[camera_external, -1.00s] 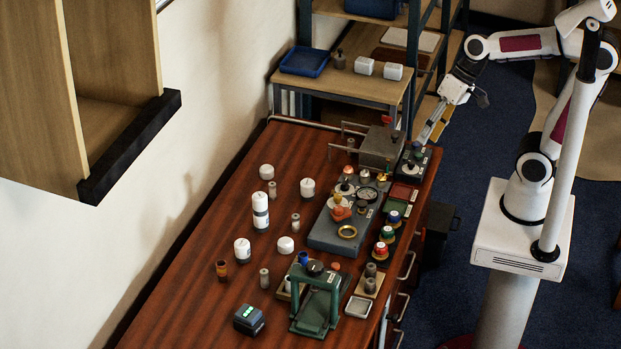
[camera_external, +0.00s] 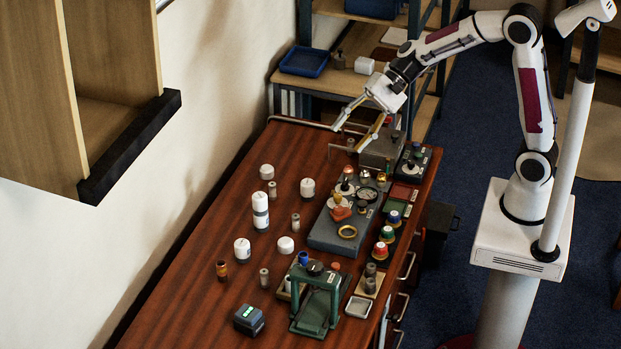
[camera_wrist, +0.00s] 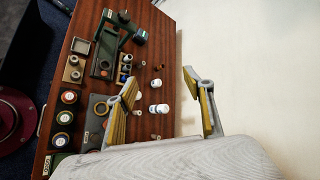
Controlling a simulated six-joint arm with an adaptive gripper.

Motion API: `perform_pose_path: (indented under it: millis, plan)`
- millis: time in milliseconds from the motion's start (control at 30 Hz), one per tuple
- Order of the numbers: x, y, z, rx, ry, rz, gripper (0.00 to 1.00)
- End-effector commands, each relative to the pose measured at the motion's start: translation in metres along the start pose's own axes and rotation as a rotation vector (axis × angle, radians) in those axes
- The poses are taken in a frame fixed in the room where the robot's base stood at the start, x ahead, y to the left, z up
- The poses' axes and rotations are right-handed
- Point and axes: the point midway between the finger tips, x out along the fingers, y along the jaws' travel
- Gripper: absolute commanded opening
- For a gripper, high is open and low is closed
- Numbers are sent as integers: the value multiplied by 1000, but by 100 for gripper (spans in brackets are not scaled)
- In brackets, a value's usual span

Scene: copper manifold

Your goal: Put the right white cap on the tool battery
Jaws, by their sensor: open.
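The tool battery (camera_external: 249,320) is a dark grey block with green lights on top, at the near end of the table. Several white caps stand on the table: two far ones (camera_external: 267,171) (camera_external: 307,187), two nearer ones (camera_external: 242,250) (camera_external: 286,245), and one on a taller white stack (camera_external: 260,202). I cannot tell which cap is meant by the right one. My gripper (camera_external: 348,138) is open and empty, high over the far end of the table, apart from all caps. In the wrist view, white caps (camera_wrist: 159,109) show between its spread fingers (camera_wrist: 160,85).
A green press frame (camera_external: 315,300) stands right of the battery. A grey fixture plate (camera_external: 325,238) with knobs and a brass ring lies mid-table. A grey box (camera_external: 378,150) is under my gripper. A wall cabinet (camera_external: 110,90) overhangs at left. The table's left strip is fairly clear.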

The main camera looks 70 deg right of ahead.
Motion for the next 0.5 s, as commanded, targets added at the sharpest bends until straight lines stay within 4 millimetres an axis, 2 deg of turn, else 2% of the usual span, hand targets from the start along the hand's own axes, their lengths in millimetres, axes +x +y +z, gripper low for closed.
perform_pose_path:
  millis: [300, 500]
  plan:
    - [38, -28, -63, 263, -9, -141, 52]
    - [58, -38, -109, 426, -3, -232, 52]
